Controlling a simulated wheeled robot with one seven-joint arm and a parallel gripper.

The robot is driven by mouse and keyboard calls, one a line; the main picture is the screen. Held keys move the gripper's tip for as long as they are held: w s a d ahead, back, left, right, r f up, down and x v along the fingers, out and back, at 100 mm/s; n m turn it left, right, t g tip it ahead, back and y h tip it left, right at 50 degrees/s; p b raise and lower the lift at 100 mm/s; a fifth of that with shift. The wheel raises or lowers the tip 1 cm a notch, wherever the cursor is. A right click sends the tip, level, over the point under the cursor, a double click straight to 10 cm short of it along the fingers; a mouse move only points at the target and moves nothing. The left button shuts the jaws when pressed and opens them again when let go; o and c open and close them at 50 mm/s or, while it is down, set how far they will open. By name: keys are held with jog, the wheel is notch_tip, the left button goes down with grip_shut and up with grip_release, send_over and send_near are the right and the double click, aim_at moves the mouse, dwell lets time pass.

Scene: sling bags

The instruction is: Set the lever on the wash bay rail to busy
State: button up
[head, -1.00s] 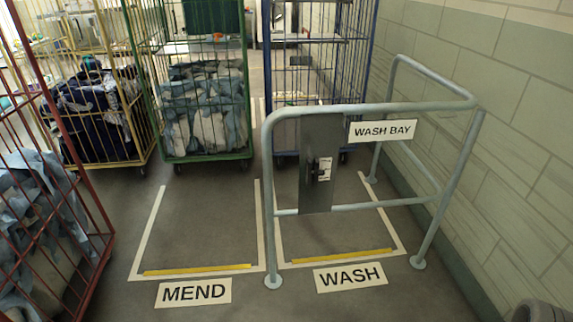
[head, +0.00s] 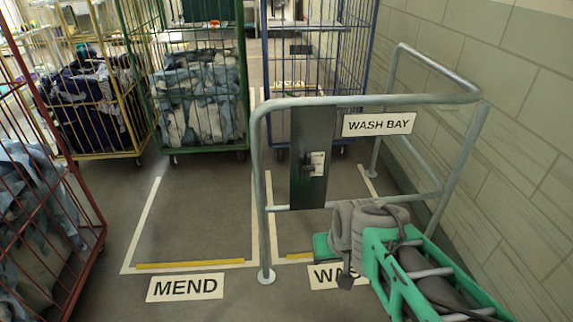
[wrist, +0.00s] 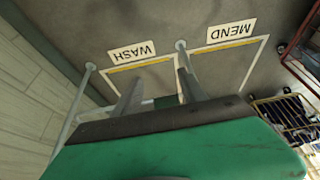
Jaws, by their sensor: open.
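The wash bay rail (head: 370,101) is a grey tubular frame carrying a WASH BAY sign (head: 379,124). A dark upright panel (head: 309,190) hangs on its left part. On the panel is a small dark lever (head: 307,172) beside a pale label (head: 318,158); the label's words and the lever's setting are too small to read. My gripper (wrist: 160,77) is open and empty in the wrist view, its two grey fingers apart above the floor. In the head view my arm and green-edged hand are at the lower right, below and right of the lever, apart from it.
Floor signs read MEND (head: 185,287) and WASH (head: 325,276), the latter partly hidden by my arm. A green cage trolley (head: 245,95) and a blue one (head: 265,60) stand behind. A red cage (head: 85,190) is at left. A block wall (head: 510,130) bounds the right.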

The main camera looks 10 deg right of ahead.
aim_at(307, 168)
jog(key=w+t+b, duration=0.2)
jog(key=w+t, duration=0.2)
jog(key=w, duration=0.7)
jog(key=w+t+b, duration=0.3)
jog(key=w+t, duration=0.2)
jog(key=w, duration=0.7)
jog(key=w+r+t+b, duration=0.1)
jog(key=w+t+b, duration=0.2)
jog(key=w, duration=0.9)
jog(key=shift+d+t, duration=0.2)
jog(key=shift+t, duration=0.5)
grip_shut()
